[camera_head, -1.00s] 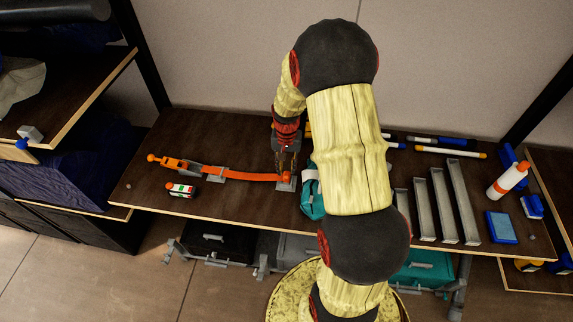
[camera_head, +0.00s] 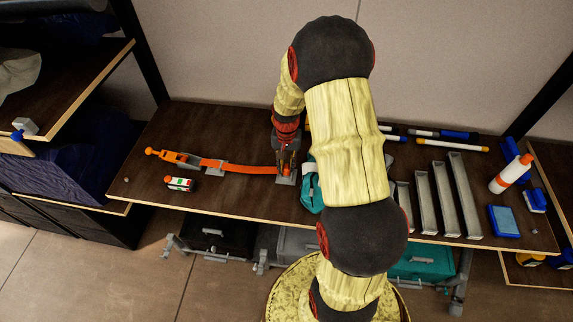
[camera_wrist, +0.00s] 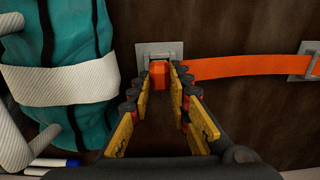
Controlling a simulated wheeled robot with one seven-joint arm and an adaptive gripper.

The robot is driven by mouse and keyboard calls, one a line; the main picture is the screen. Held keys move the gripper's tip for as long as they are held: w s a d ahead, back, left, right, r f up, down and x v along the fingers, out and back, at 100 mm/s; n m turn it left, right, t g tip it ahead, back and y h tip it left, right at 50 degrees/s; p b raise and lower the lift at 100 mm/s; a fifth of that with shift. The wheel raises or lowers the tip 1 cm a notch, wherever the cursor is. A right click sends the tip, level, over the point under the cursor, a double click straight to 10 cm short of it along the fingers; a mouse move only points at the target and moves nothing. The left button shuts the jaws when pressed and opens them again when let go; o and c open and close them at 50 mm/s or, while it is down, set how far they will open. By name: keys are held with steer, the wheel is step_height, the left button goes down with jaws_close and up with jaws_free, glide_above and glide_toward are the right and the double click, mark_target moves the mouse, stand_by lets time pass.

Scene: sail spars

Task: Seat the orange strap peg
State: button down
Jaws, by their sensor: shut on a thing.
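The orange strap (camera_head: 240,167) lies across the dark shelf top, and its right end reaches my gripper. In the wrist view the strap (camera_wrist: 240,67) runs right from the fingers. My gripper (camera_head: 286,172) points down at the strap's right end. In the wrist view my gripper (camera_wrist: 159,80) is shut on the orange peg (camera_wrist: 160,70), whose near face shows between the fingertips. The peg is at a grey bracket (camera_wrist: 158,48), also seen in the head view (camera_head: 286,181). I cannot tell how deep the peg sits, as the fingers hide its sides.
A teal bag with a white band (camera_wrist: 70,80) stands close left of my gripper in the wrist view. Another grey bracket (camera_wrist: 308,62) holds the strap farther right.

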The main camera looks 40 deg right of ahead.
mark_target(286, 167)
steer(key=shift+r+p, duration=1.35)
steer(key=shift+r, duration=0.7)
